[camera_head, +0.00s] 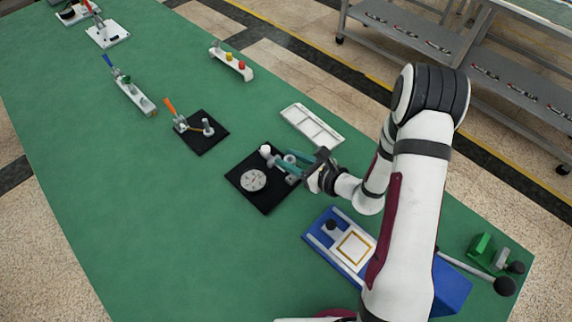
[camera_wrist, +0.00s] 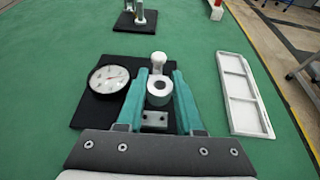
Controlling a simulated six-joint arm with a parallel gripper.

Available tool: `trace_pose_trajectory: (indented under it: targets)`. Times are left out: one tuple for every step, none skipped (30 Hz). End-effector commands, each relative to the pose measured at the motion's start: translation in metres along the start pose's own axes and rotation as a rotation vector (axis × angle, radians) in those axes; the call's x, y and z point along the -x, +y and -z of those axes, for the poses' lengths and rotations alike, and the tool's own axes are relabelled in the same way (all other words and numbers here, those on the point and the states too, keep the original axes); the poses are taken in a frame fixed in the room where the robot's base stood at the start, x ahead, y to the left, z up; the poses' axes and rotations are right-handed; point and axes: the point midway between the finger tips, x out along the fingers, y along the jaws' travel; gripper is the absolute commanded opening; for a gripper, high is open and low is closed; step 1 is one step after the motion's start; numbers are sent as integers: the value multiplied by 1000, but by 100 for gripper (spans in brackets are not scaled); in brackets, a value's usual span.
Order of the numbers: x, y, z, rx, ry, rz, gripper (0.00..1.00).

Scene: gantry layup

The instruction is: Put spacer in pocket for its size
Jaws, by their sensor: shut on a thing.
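The spacer (camera_wrist: 159,89) is a pale ring with a dark central hole. In the wrist view it sits between the teal fingers of my gripper (camera_wrist: 158,78), which is shut on it. In the head view my gripper (camera_head: 289,160) is over the right part of a black gauge plate (camera_head: 262,202), and the spacer is small and partly hidden by the fingers. I cannot tell whether the spacer touches the gauge below it. The white pocket tray (camera_head: 335,141) has several shallow compartments; it lies to the right of the gripper in the wrist view (camera_wrist: 224,98).
The gauge plate carries a round dial (camera_wrist: 108,79) and a white-topped post (camera_wrist: 158,58) just beyond the spacer. A blue fixture (camera_head: 318,235) stands nearer me. A black-based clamp (camera_head: 202,142) and a post rack (camera_head: 231,63) are farther off. The mat's left side is clear.

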Motion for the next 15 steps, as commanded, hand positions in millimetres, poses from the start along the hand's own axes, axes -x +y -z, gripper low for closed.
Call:
trace_pose_trajectory:
  targets:
    - [12, -7, -2, -1, -1, 8, 0]
    - [20, -10, -3, -1, -1, 8, 0]
    - [30, -14, -6, -1, -2, 9, 0]
    - [38, -17, -7, -1, -1, 9, 0]
    - [46, -21, -8, 0, -1, 9, 0]
    - [56, -25, -10, 1, -1, 8, 0]
    - [64, -28, -12, 1, -1, 9, 0]
    - [71, -31, -13, 1, -1, 9, 0]
    - [81, -35, -15, 1, -1, 9, 0]
    - [87, -38, -16, 0, -1, 8, 0]
    - [93, -39, -17, 1, 0, 7, 0]
    - [99, -42, -19, 0, -1, 6, 0]
    - [103, -44, -20, 0, -1, 6, 0]
    - [106, -45, -20, 1, -1, 4, 0]
    - [109, -46, -21, -1, 0, 4, 0]
